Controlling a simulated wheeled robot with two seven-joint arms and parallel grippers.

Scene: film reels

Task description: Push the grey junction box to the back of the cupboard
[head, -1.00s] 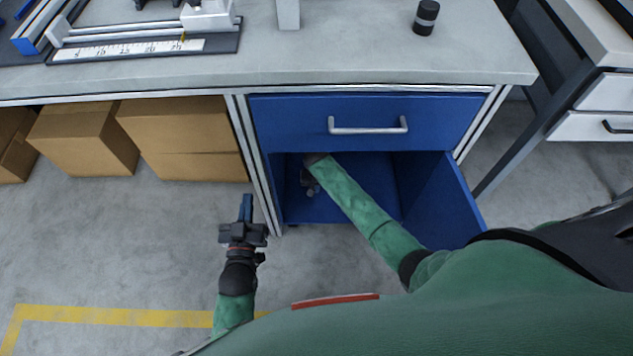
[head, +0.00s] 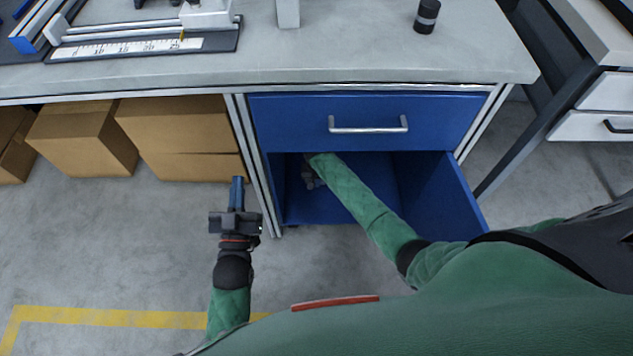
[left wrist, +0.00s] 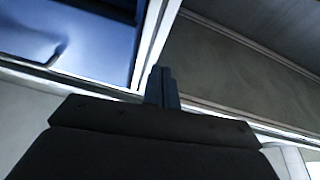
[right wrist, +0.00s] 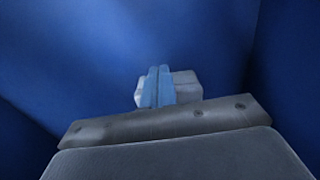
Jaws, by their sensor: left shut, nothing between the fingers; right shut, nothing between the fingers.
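The grey junction box (right wrist: 186,86) shows in the right wrist view inside the blue cupboard (head: 436,196). It is a small pale block, partly covered by my right gripper's fingers. My right gripper (right wrist: 158,82) is shut and empty, with its fingertips at the box's near face. I cannot tell whether they touch it. In the head view the right hand is hidden inside the cupboard, beneath the drawer. My left gripper (head: 237,182) is shut and empty, outside the cupboard, left of its left post.
The closed blue drawer (head: 290,110) is above the opening. A small unclear greyish item (head: 308,175) shows at the cupboard's left inside. Cardboard boxes (head: 185,128) stand under the bench to the left. The floor (head: 120,240) in front is clear.

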